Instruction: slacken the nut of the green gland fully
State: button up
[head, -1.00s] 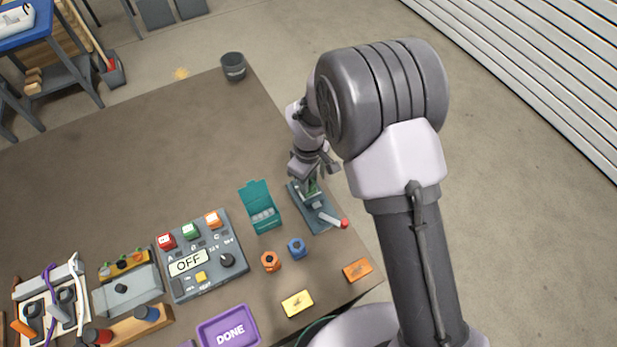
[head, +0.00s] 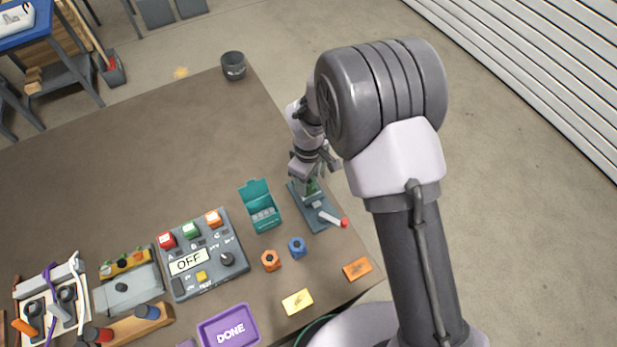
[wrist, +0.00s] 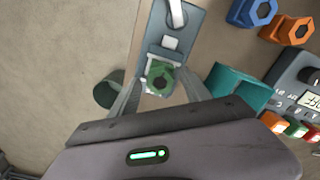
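The green gland (wrist: 160,77), with its hexagonal nut, stands on a grey-blue base plate (wrist: 157,42). It shows in the wrist view just ahead of my gripper. My gripper (wrist: 161,82) is open, with one finger on each side of the nut and small gaps visible; I cannot tell how deep the fingertips reach. In the head view the gland (head: 311,185) is a small green patch, partly hidden under my gripper (head: 315,173). A white lever with a red tip (head: 332,220) lies at the near end of the plate.
A teal open box (head: 264,219) stands close left of the plate. A blue hex gland (head: 297,247) and an orange one (head: 271,260) stand nearer. The control box (head: 201,262) reads OFF. A dark cup (head: 233,66) stands at the far edge. The table's middle left is clear.

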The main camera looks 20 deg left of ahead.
aim_at(309, 181)
notch_tip(309, 181, up, 18)
jog(key=p, duration=0.4)
jog(key=shift+f, duration=0.25)
jog(key=s+d+r+m+t+y+b, duration=0.15)
jog(key=d+r+m+b, duration=0.35)
jog(key=d, duration=0.5)
jog(key=s+d+r+m+t+y+b, duration=0.1)
jog(key=s+d+r+m+b, duration=0.2)
jog(key=d+m, duration=0.5)
jog(key=s+d+f+m+t+b, duration=0.1)
jog(key=s+d+m+t+b, duration=0.2)
jog(key=s+d+m, duration=0.4)
jog(key=s+d+b, duration=0.1)
jog(key=s+d, duration=0.1)
jog(key=d, duration=0.1)
jog(key=shift+s+d+m, duration=0.15)
jog(key=shift+s+m, duration=0.1)
jog(key=shift+m, duration=0.15)
jog(key=shift+h, duration=0.25)
